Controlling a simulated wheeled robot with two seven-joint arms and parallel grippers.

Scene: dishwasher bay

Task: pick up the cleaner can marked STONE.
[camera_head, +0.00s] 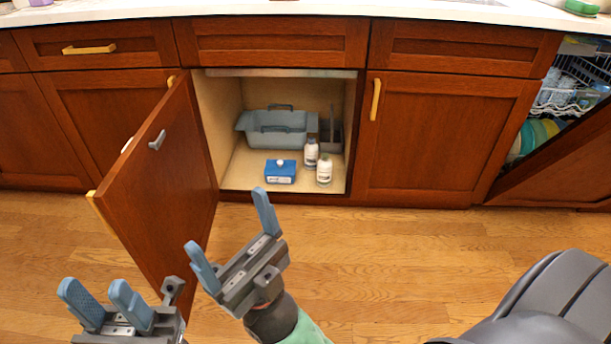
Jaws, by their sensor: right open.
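Two small white containers with dark print stand upright inside the open cabinet, one (311,154) a little behind and left of the other (325,172). Their labels are too small to read, so I cannot tell which is marked STONE. My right gripper (225,217) is open and empty, in front of the cabinet and to the lower left of the containers. My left gripper (94,288) is at the lower left, its fingers apart with nothing between them. Both grippers are clear of the containers.
A blue box (281,178) sits left of the front container. A grey-blue caddy (275,140) stands behind. The open cabinet door (160,190) juts out on the left, near both grippers. An open dishwasher (570,150) is at the far right. Wooden floor lies clear in front.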

